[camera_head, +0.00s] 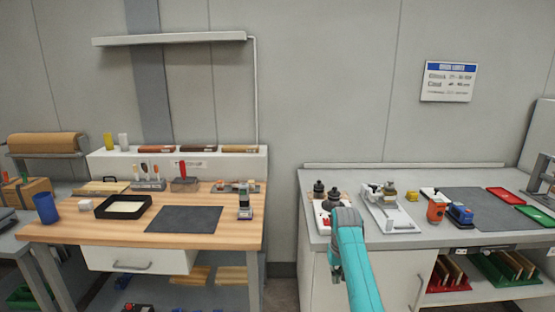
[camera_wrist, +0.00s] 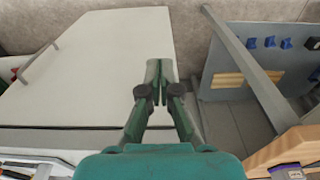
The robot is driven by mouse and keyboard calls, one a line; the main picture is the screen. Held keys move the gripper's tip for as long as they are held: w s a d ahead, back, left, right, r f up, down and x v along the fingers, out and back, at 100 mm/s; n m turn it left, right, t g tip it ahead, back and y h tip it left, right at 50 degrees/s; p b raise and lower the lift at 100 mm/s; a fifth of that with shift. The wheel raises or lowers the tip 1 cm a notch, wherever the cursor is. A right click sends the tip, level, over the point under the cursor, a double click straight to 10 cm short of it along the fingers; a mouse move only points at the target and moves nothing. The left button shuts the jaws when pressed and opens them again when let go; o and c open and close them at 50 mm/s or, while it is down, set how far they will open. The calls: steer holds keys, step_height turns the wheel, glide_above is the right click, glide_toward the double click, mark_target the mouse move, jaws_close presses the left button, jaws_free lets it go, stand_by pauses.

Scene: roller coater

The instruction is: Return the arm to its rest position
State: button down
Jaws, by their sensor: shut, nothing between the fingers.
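My gripper (camera_wrist: 160,72) shows in the wrist view with its two fingers together and nothing between them. In the head view my teal arm rises from the bottom, right of centre, to a grey joint before the left end of the grey counter (camera_head: 410,236). The gripper itself cannot be made out in the head view, hidden by the arm.
Left of the arm, the wooden workbench (camera_head: 125,228) holds a black tray (camera_head: 123,207), a dark mat (camera_head: 184,219) and a small device (camera_head: 245,203). The counter holds dark bottles, a white fixture (camera_head: 389,210), an orange container (camera_head: 437,207) and red and green trays. The floor gap lies between them.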

steer(key=s+f+t, duration=0.2)
steer(key=s+f, duration=0.4)
steer(key=f, duration=0.5)
steer(key=s+f+t, duration=0.1)
steer(key=s+f, duration=0.5)
steer(key=f, duration=0.5)
steer(key=s+f+t, duration=0.2)
steer(key=s+f, duration=0.2)
steer(key=s, duration=0.6)
steer(key=s+f+t, duration=0.2)
steer(key=s+f, duration=0.2)
steer(key=s, duration=0.7)
steer(key=s+r+t, duration=0.2)
steer(key=s+r, duration=0.2)
steer(key=s, duration=0.5)
steer(key=s+r+t, duration=0.1)
steer(key=s+r, duration=0.3)
steer(key=s, duration=0.5)
steer(key=s+r+t, duration=0.2)
steer(key=s+r, duration=0.5)
steer(key=r, duration=0.4)
steer(key=s+r+t, duration=0.1)
steer(key=s+r, duration=0.6)
steer(key=r, duration=0.4)
steer(key=shift+s+r+t, duration=0.25)
steer(key=shift+s+t, duration=0.15)
